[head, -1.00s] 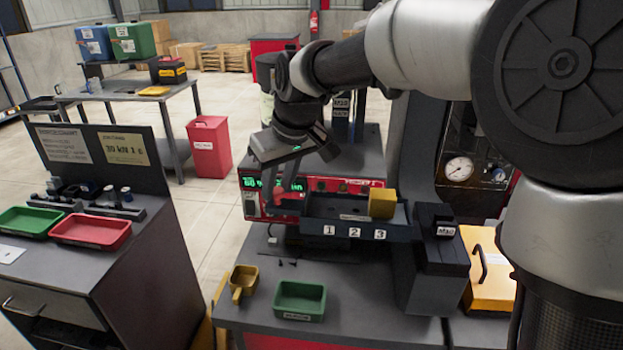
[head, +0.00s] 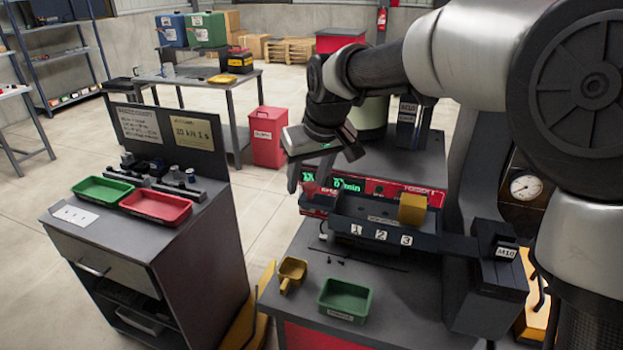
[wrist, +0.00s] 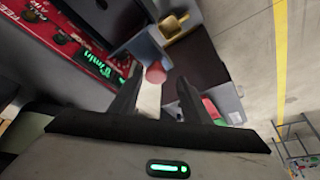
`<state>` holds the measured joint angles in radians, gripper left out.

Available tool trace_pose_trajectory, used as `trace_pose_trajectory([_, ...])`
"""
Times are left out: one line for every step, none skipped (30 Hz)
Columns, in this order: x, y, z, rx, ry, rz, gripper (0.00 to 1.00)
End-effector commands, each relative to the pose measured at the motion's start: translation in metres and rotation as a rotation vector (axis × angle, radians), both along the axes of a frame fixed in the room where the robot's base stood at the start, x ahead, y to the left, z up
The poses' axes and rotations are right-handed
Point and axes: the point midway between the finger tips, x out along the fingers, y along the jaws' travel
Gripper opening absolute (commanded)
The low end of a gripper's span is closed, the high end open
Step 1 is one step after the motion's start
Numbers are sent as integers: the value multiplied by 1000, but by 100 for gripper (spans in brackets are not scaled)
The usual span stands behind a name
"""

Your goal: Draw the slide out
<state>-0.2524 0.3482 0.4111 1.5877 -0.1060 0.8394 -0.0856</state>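A dark grey track (head: 385,236) marked 1, 2, 3 runs along the front of the feeder (head: 378,187), with a yellow block (head: 412,208) near its right end. My gripper (head: 309,182) hangs just beyond the track's left end, its fingers pointing down. A small red knob (head: 309,184) shows between the fingers. In the wrist view, the red knob (wrist: 155,74) and a pale bar (wrist: 149,100) lie between the fingers of my gripper (wrist: 160,84). The fingers are apart, with a gap on the knob's right. Which part is the slide is not clear.
A yellow scoop (head: 292,272) and a green tray (head: 345,299) stand on the bench in front of the track. A grey box marked M10 (head: 492,265) stands at the right. A cart (head: 110,243) with green and red trays stands at the left, across open floor.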

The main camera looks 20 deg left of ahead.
Motion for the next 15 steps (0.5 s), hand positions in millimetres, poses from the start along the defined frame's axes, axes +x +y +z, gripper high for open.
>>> trace_pose_trajectory([0, -1, 0, -1, 0, -1, 44])
trace_pose_trajectory([1, -1, 0, -2, 0, -2, 44])
trace_pose_trajectory([1, -2, 0, -2, 0, -2, 44])
trace_pose_trajectory([1, -2, 0, -3, 0, -2, 44])
trace_pose_trajectory([1, -2, -1, -4, 1, -3, 44])
trace_pose_trajectory([1, -3, -1, -4, 1, -3, 44])
trace_pose_trajectory([1, -3, -1, -4, 1, -3, 44])
trace_pose_trajectory([1, -3, 0, -4, 0, -3, 44])
trace_pose_trajectory([1, -4, 1, -4, 0, -3, 44])
trace_pose_trajectory([0, -4, 3, -4, 0, -3, 44])
trace_pose_trajectory([0, -5, 5, -5, 0, -4, 44])
trace_pose_trajectory([-1, -6, 9, -5, -2, -4, 44])
trace_pose_trajectory([-2, -7, 13, -5, -2, -4, 44])
trace_pose_trajectory([-3, -8, 18, -5, -3, -5, 44])
trace_pose_trajectory([-5, -10, 25, -4, -4, -3, 44])
